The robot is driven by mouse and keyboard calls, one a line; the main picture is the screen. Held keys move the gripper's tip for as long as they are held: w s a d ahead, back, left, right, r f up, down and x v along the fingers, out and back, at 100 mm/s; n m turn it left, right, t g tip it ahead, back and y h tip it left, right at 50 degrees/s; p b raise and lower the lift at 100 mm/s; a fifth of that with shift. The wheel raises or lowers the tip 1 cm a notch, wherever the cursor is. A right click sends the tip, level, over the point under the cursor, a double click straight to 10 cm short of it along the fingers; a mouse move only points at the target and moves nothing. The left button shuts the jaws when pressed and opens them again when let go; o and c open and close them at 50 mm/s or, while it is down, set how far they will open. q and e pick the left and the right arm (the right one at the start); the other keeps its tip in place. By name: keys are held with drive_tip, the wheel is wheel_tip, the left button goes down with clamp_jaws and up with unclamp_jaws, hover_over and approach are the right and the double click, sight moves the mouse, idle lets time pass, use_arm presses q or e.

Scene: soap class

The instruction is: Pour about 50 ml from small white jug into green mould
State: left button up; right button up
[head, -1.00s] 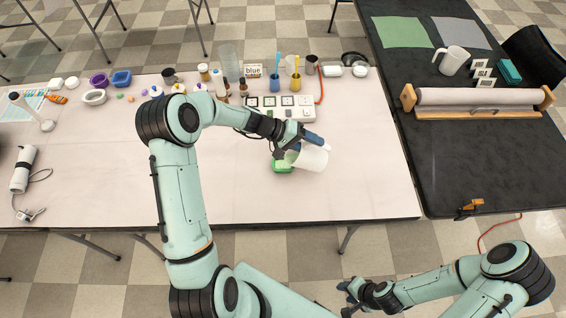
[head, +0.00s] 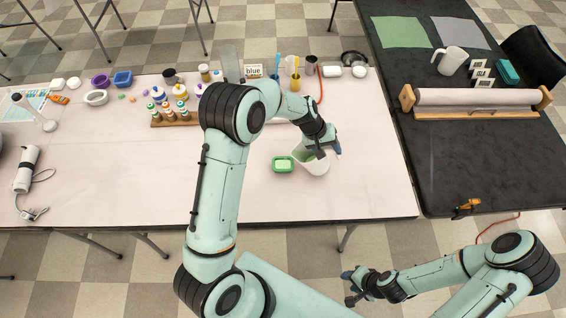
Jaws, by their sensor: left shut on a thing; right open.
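My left gripper (head: 322,150) is shut on the jug's far right side; the fingers partly hide the grip. The green mould (head: 283,170) lies flat on the pale table, its inside a lighter green. I cannot tell the level in either. My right gripper (head: 352,287) is open and empty, in front of the table's near edge.
Bottles in a wooden rack (head: 170,121), bowls and cups stand along the table's back. My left arm hides part of that row. A black table (head: 480,160) with a paper roll (head: 475,97) and a larger white jug (head: 453,60) is at right. The pale table's front is mostly clear.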

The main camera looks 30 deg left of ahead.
use_arm(q)
drive_tip(key=d+f+y, duration=0.1)
drive_tip(key=w+d+f+g+y, duration=0.1)
drive_tip(key=d+y, duration=0.1)
drive_tip(key=shift+w+d, duration=0.2)
drive_tip(key=shift+w+d+f+g+y, duration=0.3)
drive_tip(key=shift+d+f+g+y, duration=0.3)
drive_tip(key=shift+f+y, duration=0.3)
drive_tip(key=shift+a+r, duration=0.1)
